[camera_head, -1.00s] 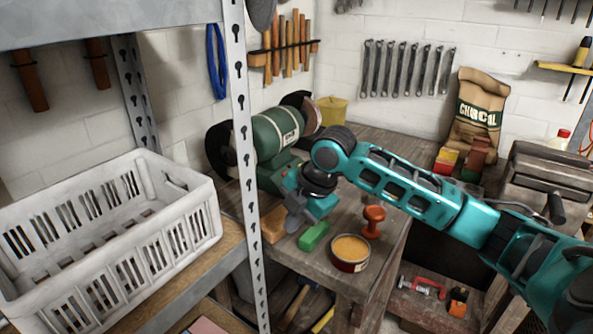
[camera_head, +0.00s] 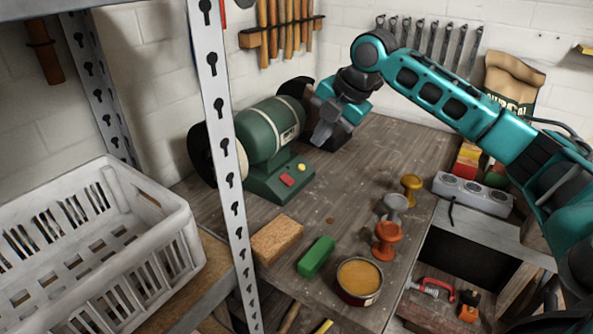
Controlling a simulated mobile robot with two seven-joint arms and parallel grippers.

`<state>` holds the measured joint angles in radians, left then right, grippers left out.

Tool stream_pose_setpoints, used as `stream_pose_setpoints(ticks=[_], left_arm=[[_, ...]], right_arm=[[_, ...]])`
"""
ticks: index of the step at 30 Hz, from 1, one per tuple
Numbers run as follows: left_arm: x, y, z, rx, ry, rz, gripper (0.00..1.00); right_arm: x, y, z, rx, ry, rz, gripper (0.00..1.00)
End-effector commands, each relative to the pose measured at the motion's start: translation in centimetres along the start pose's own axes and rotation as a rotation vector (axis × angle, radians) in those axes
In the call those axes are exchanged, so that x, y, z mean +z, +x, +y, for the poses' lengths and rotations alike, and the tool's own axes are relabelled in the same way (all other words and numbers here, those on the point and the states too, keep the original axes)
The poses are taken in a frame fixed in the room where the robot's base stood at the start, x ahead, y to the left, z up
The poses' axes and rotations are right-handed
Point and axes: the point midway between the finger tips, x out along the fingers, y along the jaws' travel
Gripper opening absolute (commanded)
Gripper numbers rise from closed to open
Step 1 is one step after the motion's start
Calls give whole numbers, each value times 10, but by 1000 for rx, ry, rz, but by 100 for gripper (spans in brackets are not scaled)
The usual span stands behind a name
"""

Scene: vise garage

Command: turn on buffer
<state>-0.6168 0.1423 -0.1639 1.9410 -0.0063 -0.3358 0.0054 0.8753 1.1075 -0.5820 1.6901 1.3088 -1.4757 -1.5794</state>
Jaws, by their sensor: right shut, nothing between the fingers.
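The buffer (camera_head: 270,130) is a green bench machine with a dark wheel (camera_head: 203,153) at its left end and another partly hidden at its right end. It stands at the back left of the wooden workbench. Its green base has a red button (camera_head: 287,180) and a yellow button (camera_head: 301,167) on the front. My right gripper (camera_head: 322,138) is shut and empty, just right of the buffer's body, above and to the right of the buttons. It looks apart from them. My left gripper is not in view.
On the bench (camera_head: 350,200) are a tan block (camera_head: 277,240), a green block (camera_head: 316,257), an open tin (camera_head: 359,281) and several spool-shaped pieces, one orange (camera_head: 387,240). A metal shelf post (camera_head: 222,130) and a white crate (camera_head: 110,250) stand at left.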

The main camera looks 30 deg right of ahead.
Motion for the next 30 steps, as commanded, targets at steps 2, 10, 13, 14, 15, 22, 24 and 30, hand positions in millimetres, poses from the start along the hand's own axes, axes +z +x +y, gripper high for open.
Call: stream_pose_setpoints(ticks=[2, 10, 13, 14, 15, 22, 24, 30], left_arm=[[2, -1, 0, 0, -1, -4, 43], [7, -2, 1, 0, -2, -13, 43], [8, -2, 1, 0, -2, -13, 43], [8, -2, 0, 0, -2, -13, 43], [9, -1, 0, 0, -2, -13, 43], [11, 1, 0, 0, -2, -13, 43], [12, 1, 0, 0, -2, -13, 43], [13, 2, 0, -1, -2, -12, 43]], right_arm=[[0, 0, 0, 0, 0, 0, 0], [0, 7, 0, -1, 1, 1, 0], [0, 20, -1, -3, 2, 2, 0], [-1, 26, -1, -2, 2, 2, 0], [-1, 33, -1, -2, 2, 3, 0], [-1, 84, -1, -2, 2, 3, 0], [-1, 98, -1, -3, 3, 2, 0], [0, 128, 0, -1, 1, 0, 0]])
